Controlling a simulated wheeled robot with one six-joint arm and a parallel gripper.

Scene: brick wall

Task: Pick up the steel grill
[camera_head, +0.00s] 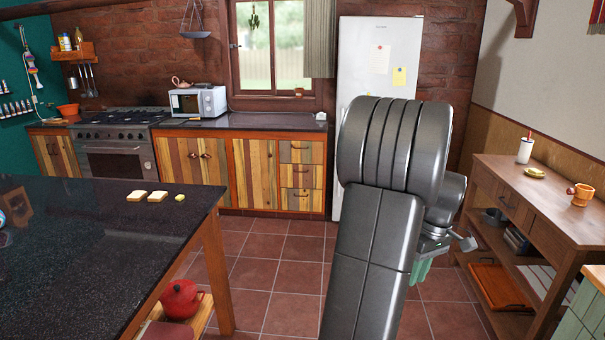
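I cannot clearly make out a loose steel grill in this view. A steel stove (113,145) with dark burner grates on top stands at the back left, too far away to show detail. My gripper (422,270) is at the right of the middle, mostly hidden behind my own grey arm. Only a bit of metal and a green fingertip part show, so its opening and anything in it are hidden.
A black-topped table (80,240) fills the left, with bread slices (157,196) on it and a red pot (180,299) below. A wooden side table (548,200) stands right, holding a mug (580,195). Tiled floor (290,275) between is clear. A white fridge (378,62) stands behind.

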